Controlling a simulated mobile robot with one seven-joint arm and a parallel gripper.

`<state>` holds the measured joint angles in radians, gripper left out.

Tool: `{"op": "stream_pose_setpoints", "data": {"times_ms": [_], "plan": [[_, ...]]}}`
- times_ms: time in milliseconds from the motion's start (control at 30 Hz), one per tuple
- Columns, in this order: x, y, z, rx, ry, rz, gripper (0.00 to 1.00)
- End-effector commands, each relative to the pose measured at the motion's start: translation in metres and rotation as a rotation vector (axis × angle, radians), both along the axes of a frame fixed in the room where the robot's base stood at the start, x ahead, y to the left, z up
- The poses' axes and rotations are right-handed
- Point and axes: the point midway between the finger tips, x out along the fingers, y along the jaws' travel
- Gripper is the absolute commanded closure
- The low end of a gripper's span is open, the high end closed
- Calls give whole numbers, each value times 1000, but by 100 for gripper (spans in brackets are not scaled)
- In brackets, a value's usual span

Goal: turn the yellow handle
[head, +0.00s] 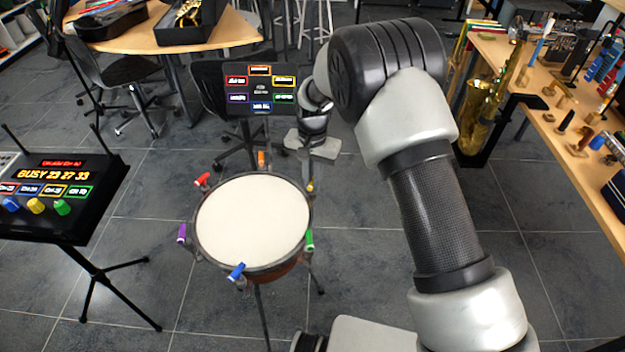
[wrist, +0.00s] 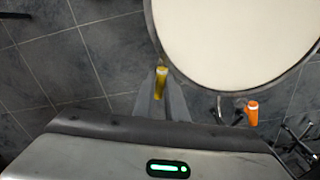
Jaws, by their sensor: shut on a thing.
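The drum (head: 250,222) has a white head and colored handles around its rim; part of it shows in the wrist view (wrist: 230,35). The yellow handle (head: 310,187) is on the rim's right side, partly hidden behind my arm's end in the head view. In the wrist view the yellow handle (wrist: 161,76) stands between the fingertips of my gripper (wrist: 161,92), which is shut on it. The orange handle (wrist: 252,108) is to the right in that view, apart from the fingers. The handle's lower part is hidden.
Red (head: 202,180), purple (head: 182,234), blue (head: 236,272) and green (head: 310,240) handles also ring the drum. A display screen (head: 260,88) stands behind it. A console (head: 65,185) reading BUSY is at left. A wooden table (head: 585,190) is at right.

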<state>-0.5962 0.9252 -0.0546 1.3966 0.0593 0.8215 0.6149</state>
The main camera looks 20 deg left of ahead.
Motion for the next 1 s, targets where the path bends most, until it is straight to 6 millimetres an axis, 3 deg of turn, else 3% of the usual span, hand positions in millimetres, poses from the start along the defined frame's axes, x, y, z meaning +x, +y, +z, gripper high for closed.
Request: {"op": "stream_pose_setpoints", "data": {"times_ms": [333,367,400,467,767,867,1000], "plan": [[1,0,1,1,-1,1,100],[1,0,1,1,-1,1,87],[1,0,1,1,-1,1,80],[0,0,1,1,-1,1,74],[0,0,2,1,-1,1,74],[1,0,10,1,-1,1,74],[1,1,36,3,-3,1,74]]}}
